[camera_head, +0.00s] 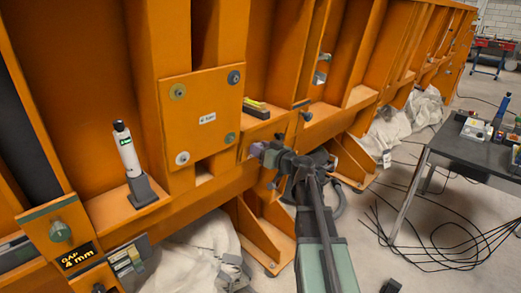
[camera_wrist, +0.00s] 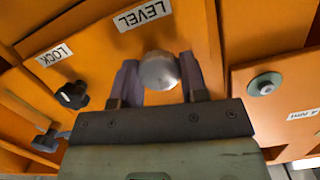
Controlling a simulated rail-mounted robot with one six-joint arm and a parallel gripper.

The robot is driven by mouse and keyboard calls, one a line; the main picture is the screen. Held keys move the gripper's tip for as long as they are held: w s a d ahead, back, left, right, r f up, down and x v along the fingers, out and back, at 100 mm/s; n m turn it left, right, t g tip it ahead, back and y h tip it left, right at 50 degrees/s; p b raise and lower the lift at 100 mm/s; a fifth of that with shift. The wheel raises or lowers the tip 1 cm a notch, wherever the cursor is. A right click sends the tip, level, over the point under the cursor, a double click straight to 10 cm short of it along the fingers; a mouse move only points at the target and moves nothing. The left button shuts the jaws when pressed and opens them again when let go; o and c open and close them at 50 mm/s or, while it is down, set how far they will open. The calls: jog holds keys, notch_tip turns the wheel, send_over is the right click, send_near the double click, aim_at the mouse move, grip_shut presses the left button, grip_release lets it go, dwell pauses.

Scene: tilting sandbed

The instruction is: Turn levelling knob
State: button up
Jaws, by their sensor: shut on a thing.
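The levelling knob (camera_wrist: 159,72) is a round silver knob on the orange frame, below a white LEVEL label (camera_wrist: 144,14) in the wrist view. My gripper (camera_wrist: 158,62) has one purple-grey finger on each side of the knob and is shut on it. In the head view my gripper (camera_head: 257,150) is against the orange beam right of the square bolted plate. The knob cannot be made out there behind the fingers. The knob's stem and how far it is turned are hidden.
A black LOCK knob (camera_wrist: 72,95) stands left of my gripper, with a dark lever (camera_wrist: 47,140) below it. A bolted orange plate (camera_head: 203,118) is close by. A white cylinder (camera_head: 127,150) stands farther left. A dark table (camera_head: 470,150) is at right, with cables on the floor.

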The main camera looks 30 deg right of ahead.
jog(key=m+y+b, duration=0.1)
jog(key=m, duration=0.4)
jog(key=m+y+b, duration=0.1)
jog(key=m+y, duration=0.1)
jog(key=m, duration=0.3)
jog(key=shift+d+f, duration=0.1)
jog(key=shift+f, duration=0.1)
jog(key=shift+m, duration=0.3)
dwell(0.3)
jog(key=o, duration=0.9)
jog(key=b+v, duration=0.1)
jog(key=v, duration=0.9)
jog(key=shift+s+d, duration=0.2)
jog(key=shift+s, duration=0.15)
